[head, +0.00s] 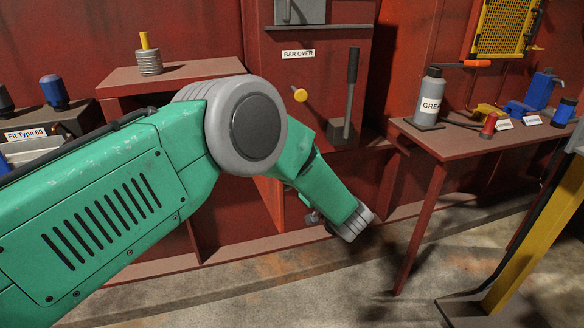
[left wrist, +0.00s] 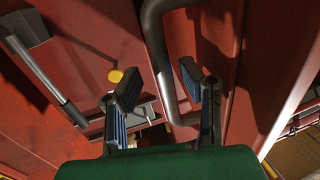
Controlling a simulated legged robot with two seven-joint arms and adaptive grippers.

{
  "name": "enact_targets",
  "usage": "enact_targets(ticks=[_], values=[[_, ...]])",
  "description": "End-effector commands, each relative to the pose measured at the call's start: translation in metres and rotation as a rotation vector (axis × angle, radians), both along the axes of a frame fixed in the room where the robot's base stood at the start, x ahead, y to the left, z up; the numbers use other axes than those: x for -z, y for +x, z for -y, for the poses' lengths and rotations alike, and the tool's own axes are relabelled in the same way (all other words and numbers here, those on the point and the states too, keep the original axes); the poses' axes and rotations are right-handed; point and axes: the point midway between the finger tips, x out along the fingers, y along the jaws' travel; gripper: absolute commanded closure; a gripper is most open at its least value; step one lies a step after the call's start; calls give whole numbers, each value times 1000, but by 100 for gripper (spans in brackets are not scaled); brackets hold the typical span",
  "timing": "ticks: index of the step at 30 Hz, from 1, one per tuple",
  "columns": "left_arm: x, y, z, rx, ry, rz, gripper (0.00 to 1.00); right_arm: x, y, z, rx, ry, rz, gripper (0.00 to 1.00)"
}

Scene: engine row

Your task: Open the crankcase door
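A bent grey bar handle (left wrist: 161,50) shows in the left wrist view against red metal panels. I cannot tell which panel is the crankcase door or whether it stands ajar. My left gripper (left wrist: 162,97) has its two blue-padded fingers apart. The handle lies between the fingers in the picture, with gaps on both sides, so it is not gripped. How deep it sits between them is unclear. In the head view my green left arm covers the handle and most of the gripper. My right gripper is in neither view.
A yellow knob (head: 299,95) and an upright dark lever (head: 350,85) are near the arm, below a "BAR OVER" label (head: 298,54). A red table (head: 462,140) at right holds a grease bottle (head: 431,96) and tools. A yellow post (head: 535,245) stands at far right.

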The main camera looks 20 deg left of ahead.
Motion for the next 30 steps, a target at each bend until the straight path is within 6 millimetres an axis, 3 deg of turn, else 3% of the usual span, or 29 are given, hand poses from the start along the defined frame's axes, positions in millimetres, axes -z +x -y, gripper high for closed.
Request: enact_targets(ticks=[10,22,30], values=[[-2,-5,1,-3,-3,6,66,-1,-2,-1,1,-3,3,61],[-1,-57,67,1,3,4,66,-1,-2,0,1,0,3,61],[1,-77,89,-2,1,1,66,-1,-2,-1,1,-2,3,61]])
